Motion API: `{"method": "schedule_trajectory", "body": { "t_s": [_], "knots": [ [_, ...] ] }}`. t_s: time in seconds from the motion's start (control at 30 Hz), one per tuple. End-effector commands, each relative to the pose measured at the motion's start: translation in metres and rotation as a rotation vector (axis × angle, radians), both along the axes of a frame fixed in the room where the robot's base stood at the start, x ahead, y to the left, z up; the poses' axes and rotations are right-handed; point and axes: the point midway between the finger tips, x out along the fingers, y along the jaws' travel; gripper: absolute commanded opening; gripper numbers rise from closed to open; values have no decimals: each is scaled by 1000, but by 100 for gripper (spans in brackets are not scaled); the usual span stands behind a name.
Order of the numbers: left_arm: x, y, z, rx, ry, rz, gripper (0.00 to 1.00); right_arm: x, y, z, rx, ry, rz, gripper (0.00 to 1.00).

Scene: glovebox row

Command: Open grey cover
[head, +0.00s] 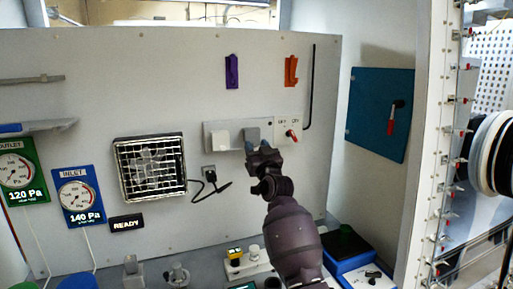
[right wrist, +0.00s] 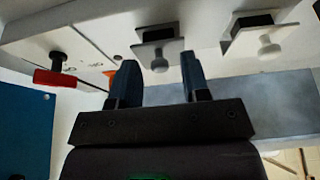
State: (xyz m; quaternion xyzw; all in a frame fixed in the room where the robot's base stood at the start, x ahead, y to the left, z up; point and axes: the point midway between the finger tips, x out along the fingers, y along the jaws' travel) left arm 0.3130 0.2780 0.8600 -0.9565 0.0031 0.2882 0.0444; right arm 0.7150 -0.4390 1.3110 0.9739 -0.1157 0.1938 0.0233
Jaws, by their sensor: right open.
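The grey cover (head: 252,134) is a small plate on the pale wall panel, between a white cover (head: 220,139) and a red-handled switch (head: 291,134). In the right wrist view, the nearer cover (right wrist: 152,49) has a small knob and a dark block behind it. My right gripper (head: 262,149) is just below and in front of the grey cover. In the right wrist view its two fingers (right wrist: 160,75) are apart, with the knob between them in the picture. Whether they touch it I cannot tell. My left gripper is not in view.
The second cover (right wrist: 258,42) and the red handle (right wrist: 55,78) flank the fingers. A fan grille (head: 151,167), a socket with a black cable (head: 209,173) and a teal door (head: 380,115) are on the walls. Items stand on the bench below.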

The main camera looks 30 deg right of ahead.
Motion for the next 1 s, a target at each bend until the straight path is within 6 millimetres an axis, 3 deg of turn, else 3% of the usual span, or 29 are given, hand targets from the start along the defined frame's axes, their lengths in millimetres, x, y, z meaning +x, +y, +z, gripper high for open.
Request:
{"method": "schedule_trajectory", "body": {
  "t_s": [0.2,0.5,1.0],
  "knots": [
    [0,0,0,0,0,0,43,0,0,0,0,0,0,43],
    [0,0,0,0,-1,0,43,0,0,0,1,0,0,0],
    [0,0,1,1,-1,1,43,-4,2,6,24,87,1,0]
  ]
}}
